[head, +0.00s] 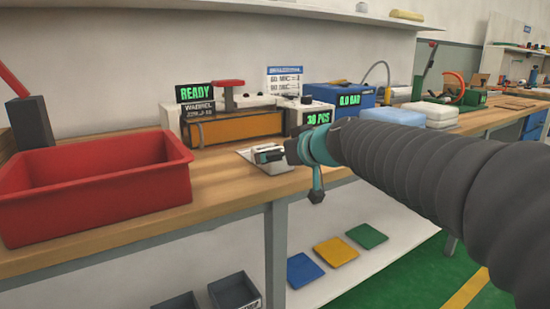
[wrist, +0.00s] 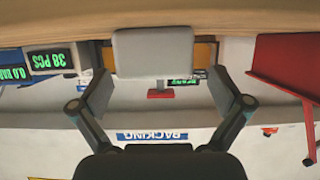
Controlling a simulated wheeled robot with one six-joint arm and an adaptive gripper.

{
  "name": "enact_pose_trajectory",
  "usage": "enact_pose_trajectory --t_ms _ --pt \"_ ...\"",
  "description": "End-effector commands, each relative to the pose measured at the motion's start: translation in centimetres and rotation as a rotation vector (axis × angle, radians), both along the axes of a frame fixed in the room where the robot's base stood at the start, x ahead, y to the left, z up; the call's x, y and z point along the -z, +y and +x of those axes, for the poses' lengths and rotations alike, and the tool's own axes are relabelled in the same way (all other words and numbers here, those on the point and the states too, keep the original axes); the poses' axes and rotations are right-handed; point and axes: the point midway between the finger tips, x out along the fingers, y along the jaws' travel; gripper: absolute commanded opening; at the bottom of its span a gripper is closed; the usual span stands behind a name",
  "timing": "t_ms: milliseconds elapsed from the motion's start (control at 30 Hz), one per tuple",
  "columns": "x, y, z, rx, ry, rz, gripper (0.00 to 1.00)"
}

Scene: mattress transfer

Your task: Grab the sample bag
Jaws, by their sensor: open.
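My gripper (head: 270,154) is at the bench's front edge in the head view, in front of the sealing machine. In the wrist view my gripper (wrist: 163,76) is open, with one finger at each side of a pale grey flat piece. This flat piece (wrist: 153,45) lies at the edge of the wooden bench top. I see a gap between it and each finger. Its pale surface also shows beside the gripper in the head view (head: 275,169). I cannot tell for certain whether it is the sample bag, and no other bag is clear.
A red bin (head: 95,207) stands left on the bench (head: 225,180). The sealing machine (head: 238,128) reads READY. A counter box (head: 318,116), a blue box (head: 345,98) and pale stacked pads (head: 393,117) stand right. Bare wood lies between bin and gripper.

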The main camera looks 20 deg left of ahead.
Motion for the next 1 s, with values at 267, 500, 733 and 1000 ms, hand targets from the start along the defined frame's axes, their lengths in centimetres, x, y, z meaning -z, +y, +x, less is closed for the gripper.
enact_pose_trajectory --t_ms 267,500,733,1000 --pt "1.5 2.3 2.5 -0.001 0.002 -0.001 1.00" --pt "1.7 2.6 2.9 0.000 0.000 0.001 1.00" --pt "1.7 2.6 2.9 0.000 0.001 0.001 0.65" --pt "1.8 2.6 2.9 0.000 0.001 0.001 0.27"
